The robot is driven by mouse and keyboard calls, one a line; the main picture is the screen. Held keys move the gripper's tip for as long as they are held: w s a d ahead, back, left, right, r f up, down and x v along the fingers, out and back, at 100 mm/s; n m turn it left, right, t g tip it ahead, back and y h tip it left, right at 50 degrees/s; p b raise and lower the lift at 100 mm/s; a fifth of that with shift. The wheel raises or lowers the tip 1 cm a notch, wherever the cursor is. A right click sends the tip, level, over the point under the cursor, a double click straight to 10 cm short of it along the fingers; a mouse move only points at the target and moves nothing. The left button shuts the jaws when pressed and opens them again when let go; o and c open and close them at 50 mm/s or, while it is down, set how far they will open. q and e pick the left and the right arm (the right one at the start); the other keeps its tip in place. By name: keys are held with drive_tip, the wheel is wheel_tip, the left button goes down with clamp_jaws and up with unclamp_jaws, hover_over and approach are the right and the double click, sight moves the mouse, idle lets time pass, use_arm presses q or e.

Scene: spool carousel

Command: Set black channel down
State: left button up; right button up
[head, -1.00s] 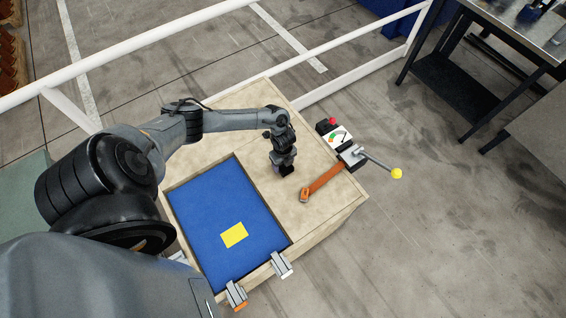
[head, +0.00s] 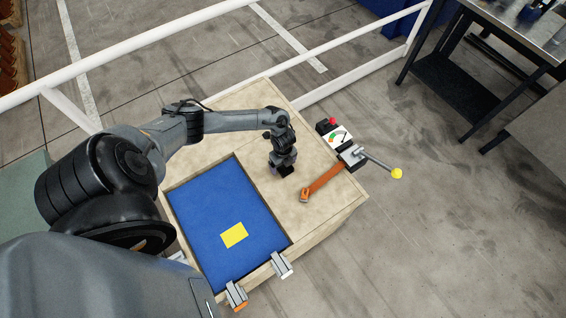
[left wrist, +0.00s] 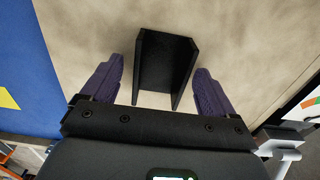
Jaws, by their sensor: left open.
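The black channel (left wrist: 166,62) lies on the wooden tabletop in the left wrist view, a dark U-shaped piece with its two side walls pointing toward my gripper. My left gripper (left wrist: 160,88) is open, with one purple finger on each side of the channel and a visible gap to each wall. In the head view my left gripper (head: 285,172) points down at the bare wood just right of the blue area, and the channel is a small dark shape under it, hard to tell from the fingers. My right gripper is not in view.
A blue recessed panel (head: 205,205) with a yellow square (head: 234,235) lies left of the gripper. Two metal clamps sit on the front edge. An orange bar (head: 323,181), a gauge box (head: 338,137) and a yellow-knobbed lever (head: 397,173) are at the right.

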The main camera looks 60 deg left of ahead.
sight(283, 167)
use_arm(q)
wheel_tip(283, 167, up, 11)
drive_tip(key=p, duration=0.2)
drive_tip(key=w+d+r+n+t+h, duration=0.1)
drive_tip(key=d+n+t, duration=0.15)
drive_tip(key=d, duration=0.95)
drive_tip(key=d+r+n+t+h, duration=0.1)
drive_tip(key=d+r+t, duration=0.15)
drive_tip(key=d, duration=0.95)
drive_tip(key=s+a+r+n+g+y, duration=0.1)
drive_tip(key=s+r+n, duration=0.9)
drive_tip(key=s+n, duration=0.1)
drive_tip(key=shift+s+a+r+y, duration=0.2)
drive_tip(key=shift+a+y, duration=0.1)
drive_tip(key=shift+y, duration=0.1)
drive_tip(key=shift+w, duration=0.1)
